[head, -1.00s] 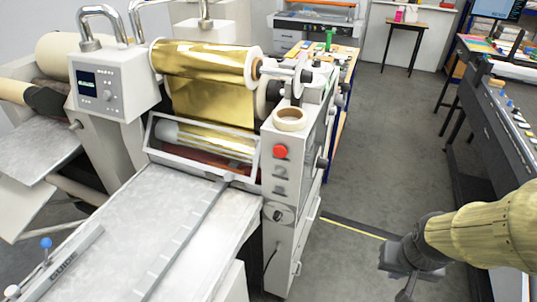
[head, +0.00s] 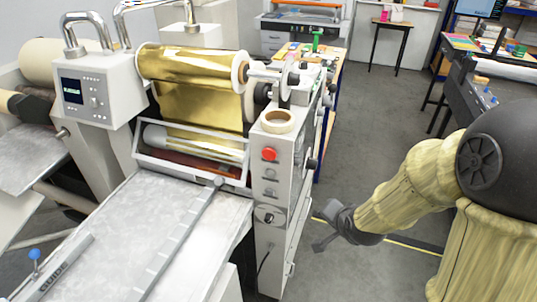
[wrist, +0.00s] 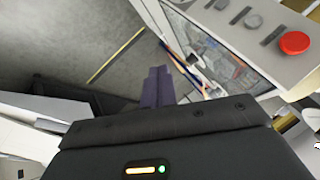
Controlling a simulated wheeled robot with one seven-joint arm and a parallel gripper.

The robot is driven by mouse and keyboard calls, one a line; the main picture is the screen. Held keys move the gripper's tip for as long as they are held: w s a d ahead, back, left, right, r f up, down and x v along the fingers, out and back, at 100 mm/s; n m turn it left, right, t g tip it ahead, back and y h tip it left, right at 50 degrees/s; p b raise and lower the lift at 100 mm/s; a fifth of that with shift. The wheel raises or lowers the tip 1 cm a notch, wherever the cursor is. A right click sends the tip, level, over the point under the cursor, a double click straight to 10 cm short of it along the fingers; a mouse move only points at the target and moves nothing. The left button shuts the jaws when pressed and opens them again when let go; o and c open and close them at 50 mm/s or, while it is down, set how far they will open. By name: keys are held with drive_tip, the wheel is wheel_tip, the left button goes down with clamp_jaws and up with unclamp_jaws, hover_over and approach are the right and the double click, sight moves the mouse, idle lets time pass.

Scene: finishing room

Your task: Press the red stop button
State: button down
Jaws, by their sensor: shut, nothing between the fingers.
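The red stop button (head: 269,154) is a round red knob on the light grey front panel (head: 262,182) of the foil machine, above two smaller grey knobs. In the wrist view the red button (wrist: 294,43) shows at the upper right. My gripper (head: 318,248) is to the right of the panel and lower than the button, apart from the machine in the head view. In the wrist view its fingers (wrist: 157,86) are together, with nothing between them, to the left of the button.
A gold foil roll (head: 190,65) and a tape roll (head: 278,121) are on the machine. A metal feed table (head: 130,225) with a guide bar extends at the front left. Grey floor (head: 375,120) is open behind my arm. A worktable (head: 480,45) stands at the far right.

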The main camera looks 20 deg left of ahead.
sight(270, 153)
drive_tip(key=w+a+r+m+t+y, duration=0.1)
drive_tip(key=a+r+m+t+y, duration=0.1)
drive_tip(key=a+m, duration=0.4)
drive_tip(key=w+a+r+m+t+y, duration=0.1)
drive_tip(key=a+m+y, duration=0.5)
drive_tip(key=a, duration=0.9)
drive_tip(key=r+t, duration=0.1)
drive_tip(key=t, duration=0.1)
drive_tip(key=shift+w+r+m+t+p, duration=0.25)
drive_tip(key=shift+r+m+t+p, duration=0.15)
drive_tip(key=w+p, duration=0.1)
drive_tip(key=w, duration=0.7)
drive_tip(key=shift+w+d+p, duration=0.3)
drive_tip(key=shift+d+p, duration=0.05)
drive_tip(key=shift+d, duration=0.1)
drive_tip(key=shift+w, duration=0.25)
drive_tip(key=shift+w, duration=0.25)
